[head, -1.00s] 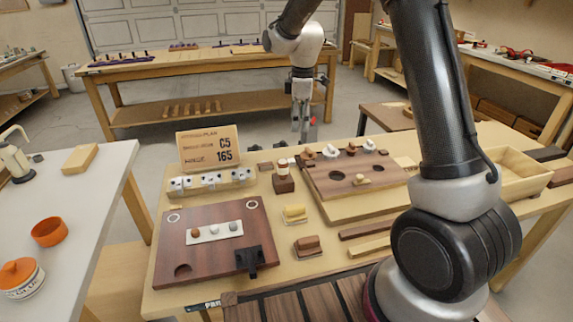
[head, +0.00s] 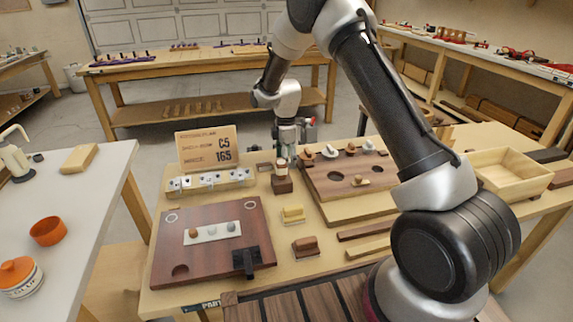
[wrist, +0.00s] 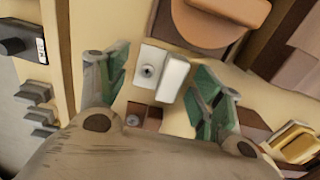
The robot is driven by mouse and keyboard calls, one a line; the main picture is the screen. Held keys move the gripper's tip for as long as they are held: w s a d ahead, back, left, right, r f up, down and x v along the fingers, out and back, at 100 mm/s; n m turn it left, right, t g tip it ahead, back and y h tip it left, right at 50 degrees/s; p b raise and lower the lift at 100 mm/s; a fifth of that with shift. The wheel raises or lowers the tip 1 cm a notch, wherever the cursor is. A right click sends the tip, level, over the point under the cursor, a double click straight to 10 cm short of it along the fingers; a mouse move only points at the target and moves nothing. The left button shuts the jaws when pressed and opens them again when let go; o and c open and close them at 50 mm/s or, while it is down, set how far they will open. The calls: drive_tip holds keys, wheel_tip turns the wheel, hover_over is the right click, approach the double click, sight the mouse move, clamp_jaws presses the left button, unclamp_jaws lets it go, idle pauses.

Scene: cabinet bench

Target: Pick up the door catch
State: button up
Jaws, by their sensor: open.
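What looks like the door catch is a small pale metal piece with a screw and an upright white block (wrist: 161,72), in the wrist view. It lies between the two green-padded fingers of my gripper (wrist: 158,88), which are open on either side of it and appear apart from it. A small brown block with a screw (wrist: 144,116) sits just beside it. In the head view my gripper (head: 287,150) points down over the back of the bench, behind a small brown stand (head: 282,185). The catch cannot be made out clearly there.
A wooden board with knobs and holes (head: 330,190) lies close to the right of my gripper. A rail of metal fittings (head: 212,182) and a printed sign (head: 208,148) stand to the left. A yellow block (head: 293,214) lies in front. An empty wooden tray (head: 512,172) is far right.

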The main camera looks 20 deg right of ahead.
drive_tip(key=c, duration=0.9)
drive_tip(key=shift+r, duration=0.1)
